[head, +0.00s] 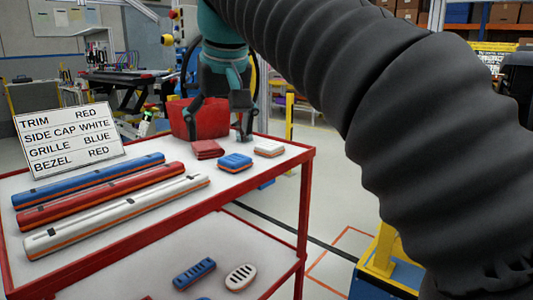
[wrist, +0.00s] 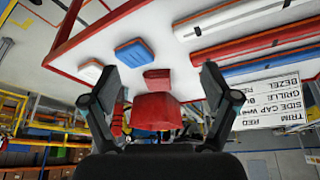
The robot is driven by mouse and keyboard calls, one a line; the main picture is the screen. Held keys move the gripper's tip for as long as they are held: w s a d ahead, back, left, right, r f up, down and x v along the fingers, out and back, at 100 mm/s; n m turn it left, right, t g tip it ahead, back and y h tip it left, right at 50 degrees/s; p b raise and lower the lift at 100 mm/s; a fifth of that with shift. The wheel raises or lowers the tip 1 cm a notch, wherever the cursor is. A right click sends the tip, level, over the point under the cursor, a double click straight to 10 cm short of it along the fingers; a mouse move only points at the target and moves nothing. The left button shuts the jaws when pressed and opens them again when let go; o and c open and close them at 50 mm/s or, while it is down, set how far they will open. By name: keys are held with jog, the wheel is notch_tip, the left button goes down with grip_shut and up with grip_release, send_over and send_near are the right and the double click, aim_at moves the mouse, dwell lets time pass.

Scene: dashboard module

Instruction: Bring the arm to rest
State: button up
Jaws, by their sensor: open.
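My gripper (head: 216,134) is open above the far end of the cart's top shelf. Its two fingers stand wide apart, and the wrist view shows them too (wrist: 159,70). A larger red object (head: 200,117) shows behind and between the fingers. In the wrist view that red object (wrist: 156,112) appears between the fingers, with a gap on each side. I cannot tell how far from the gripper it is. My arm runs across the upper right of the head view.
The red-framed cart (head: 304,200) holds long blue (head: 90,180), red (head: 100,195) and white (head: 115,215) bars. Small red (head: 207,149), blue (head: 235,162) and white (head: 269,148) pieces lie near its far end. A sign (head: 68,143) stands at left. The lower shelf holds vented parts (head: 241,277).

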jog(key=s+d+f+m+t, duration=0.1)
jog(key=s+d+f, duration=0.2)
jog(key=d+f, duration=0.4)
jog(key=s+d+f+m, duration=0.1)
jog(key=s+d+f, duration=0.2)
jog(key=d+f, duration=0.4)
jog(key=s+d+f+m+h, duration=0.1)
jog(key=s+d+f, duration=0.3)
jog(key=f, duration=0.4)
jog(key=s+d+f+m, duration=0.1)
jog(key=s+d+f, duration=0.4)
jog(key=s+f, duration=0.2)
jog(key=shift+d+f+m+h, duration=0.3)
jog(key=shift+f+h, duration=0.1)
jog(key=shift+f, duration=0.35)
